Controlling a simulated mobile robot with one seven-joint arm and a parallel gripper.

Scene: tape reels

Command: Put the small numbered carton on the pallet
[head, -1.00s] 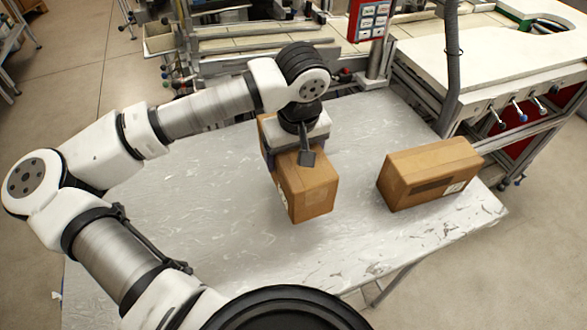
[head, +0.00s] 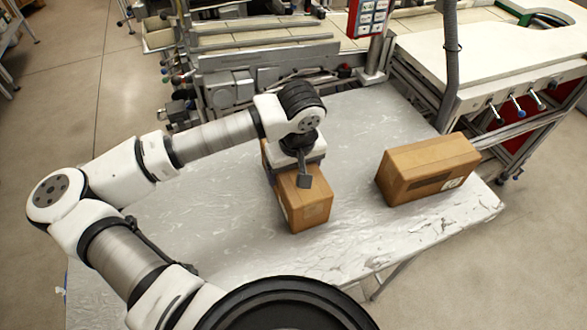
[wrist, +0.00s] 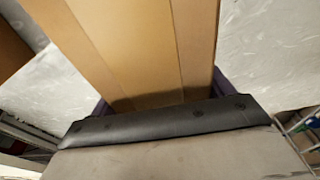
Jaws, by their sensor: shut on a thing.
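A brown cardboard carton (head: 305,208) is in my gripper (head: 288,168), over the middle of the pale, scuffed table. The jaws are shut across it from above, with one dark finger showing on its right side. In the wrist view the carton (wrist: 145,45) fills the centre, with a lengthwise tape strip and jaw parts at both sides. I cannot tell whether its underside touches the table. A second brown carton (head: 428,168) lies apart at the right, with a dark strip and a white label. No number is readable on either carton. No pallet shows.
The table (head: 225,240) has free room in front of and left of the held carton. Metal machinery (head: 265,75) lines its far edge. A white-topped bench (head: 490,60) with levers stands behind right, beside a grey vertical hose (head: 449,60).

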